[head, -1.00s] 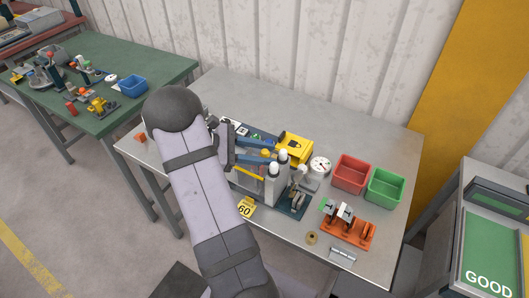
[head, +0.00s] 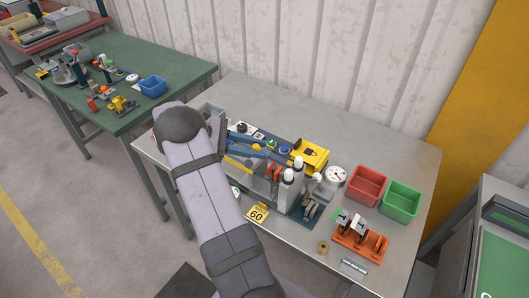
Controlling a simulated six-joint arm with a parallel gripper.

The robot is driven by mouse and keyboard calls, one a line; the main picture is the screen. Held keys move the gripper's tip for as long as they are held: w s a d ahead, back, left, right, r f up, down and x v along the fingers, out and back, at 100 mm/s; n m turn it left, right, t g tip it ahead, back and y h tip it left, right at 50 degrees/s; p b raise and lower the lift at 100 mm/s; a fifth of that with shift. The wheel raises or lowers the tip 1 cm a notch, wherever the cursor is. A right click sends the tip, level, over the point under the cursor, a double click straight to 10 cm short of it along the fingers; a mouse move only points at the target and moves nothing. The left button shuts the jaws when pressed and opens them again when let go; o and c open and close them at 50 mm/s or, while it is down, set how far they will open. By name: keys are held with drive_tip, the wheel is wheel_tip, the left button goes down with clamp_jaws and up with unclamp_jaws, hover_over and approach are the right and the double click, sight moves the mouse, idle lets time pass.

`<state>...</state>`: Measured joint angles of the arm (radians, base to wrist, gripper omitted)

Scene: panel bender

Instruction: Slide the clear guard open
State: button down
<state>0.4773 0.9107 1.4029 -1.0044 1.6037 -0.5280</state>
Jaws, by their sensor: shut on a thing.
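The panel bender (head: 290,192) stands on the grey metal table, with pale upright cylinders at its right end and a yellow block behind. Orange-red parts (head: 274,173) show in its middle. The clear guard (head: 246,166) is hard to make out; it seems to be at the bender's left front, close to my gripper and left of the orange-red parts. My gripper (head: 257,156) reaches in from the left with blue fingers, shut on what appears to be the guard's handle. My arm hides the bender's left end, and the exact grip is too small to see.
A yellow "60" tag (head: 257,213) lies in front. A round dial (head: 335,176), a red bin (head: 367,186) and a green bin (head: 401,201) stand to the right. An orange rack (head: 360,239) is at the front right. The table's back strip is clear.

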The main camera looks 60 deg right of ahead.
sight(232, 156)
drive_tip(key=shift+w+r, duration=0.1)
drive_tip(key=shift+w, duration=0.15)
drive_tip(key=c, duration=1.7)
unclamp_jaws()
drive_tip(key=shift+c, duration=0.2)
drive_tip(key=shift+w, duration=0.1)
drive_tip(key=shift+w+a, duration=0.15)
drive_tip(key=b+v, duration=0.2)
drive_tip(key=v, duration=0.3)
drive_tip(key=shift+w+a, duration=0.1)
drive_tip(key=shift+w, duration=0.05)
drive_tip(key=shift+b+v, duration=0.4)
drive_tip(key=shift+v, duration=0.4)
drive_tip(key=shift+r, duration=0.1)
